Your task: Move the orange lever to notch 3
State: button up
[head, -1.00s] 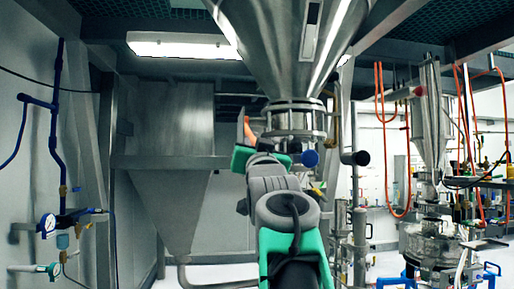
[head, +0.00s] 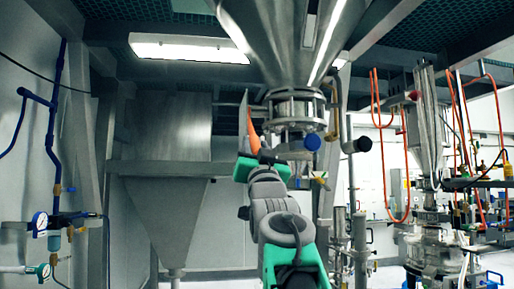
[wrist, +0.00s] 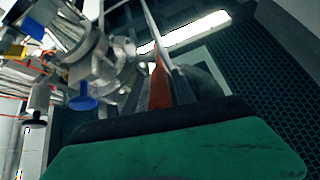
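An orange tapered piece (head: 253,132) stands at the tip of my gripper (head: 247,125) in the head view, left of the metal valve (head: 295,108) under the big hopper. In the wrist view the orange piece (wrist: 159,82) lies along my grey gripper fingers (wrist: 165,75). I cannot tell whether it is the lever or part of my gripper, or whether the fingers press on anything. The valve also shows in the wrist view (wrist: 95,62), to the left of the fingers. No notch marks are readable in either view.
A blue knob (head: 312,142) and a dark round pipe end (head: 362,144) project right of my gripper. The steel hopper (head: 285,40) hangs overhead. Blue pipes with gauges (head: 40,222) run along the left wall. There is open air left of my gripper.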

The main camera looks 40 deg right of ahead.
jog(key=shift+o, duration=1.2)
jog(key=shift+s, duration=0.1)
jog(key=b+v, duration=0.4)
jog(key=v, duration=0.3)
jog(key=shift+s+f, duration=0.2)
jog(key=shift+s, duration=0.1)
jog(key=shift+c, duration=0.5)
